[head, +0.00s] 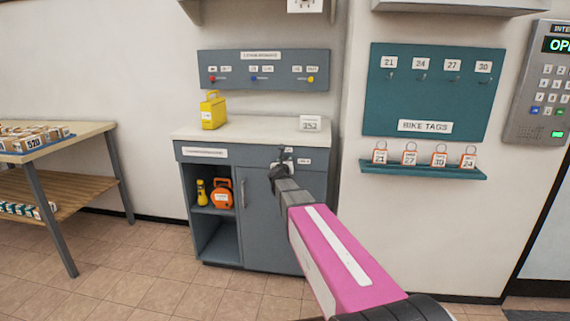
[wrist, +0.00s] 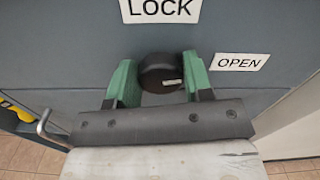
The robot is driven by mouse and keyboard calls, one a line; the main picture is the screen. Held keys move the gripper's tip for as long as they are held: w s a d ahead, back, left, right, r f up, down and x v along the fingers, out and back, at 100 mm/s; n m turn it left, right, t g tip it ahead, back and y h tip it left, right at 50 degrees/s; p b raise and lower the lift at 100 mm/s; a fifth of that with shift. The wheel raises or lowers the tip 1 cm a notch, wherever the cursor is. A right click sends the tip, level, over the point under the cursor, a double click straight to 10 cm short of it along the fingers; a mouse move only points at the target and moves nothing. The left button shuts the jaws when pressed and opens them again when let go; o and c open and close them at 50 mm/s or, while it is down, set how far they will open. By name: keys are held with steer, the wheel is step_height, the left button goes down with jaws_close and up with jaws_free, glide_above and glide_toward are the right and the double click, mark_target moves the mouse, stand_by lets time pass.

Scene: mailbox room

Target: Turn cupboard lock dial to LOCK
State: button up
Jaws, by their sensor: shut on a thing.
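The lock dial (wrist: 160,73) is a dark round knob on the cupboard's grey front, seen in the wrist view. A pale mark on its face sits toward the right, on the side of the OPEN label (wrist: 240,62). The LOCK label (wrist: 160,10) is above the dial. My gripper (wrist: 158,82) has its green fingers on both sides of the dial and is shut on it. In the head view my gripper (head: 281,165) is at the upper front of the grey cupboard (head: 262,215), and it hides the dial there.
On the cupboard's white top (head: 255,130) stand a yellow case (head: 213,112) and a white numbered block (head: 311,123). An open compartment at left holds a yellow flashlight (head: 201,192) and an orange reel (head: 222,194). A teal shelf with tags (head: 425,171) is at right.

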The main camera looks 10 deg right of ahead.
steer(key=shift+a+f+n, duration=0.1)
steer(key=shift+f+n, duration=0.05)
steer(key=shift+n, duration=3.8)
steer(key=shift+a+f+n, duration=0.1)
steer(key=shift+n, duration=3.85)
steer(key=o, duration=0.9)
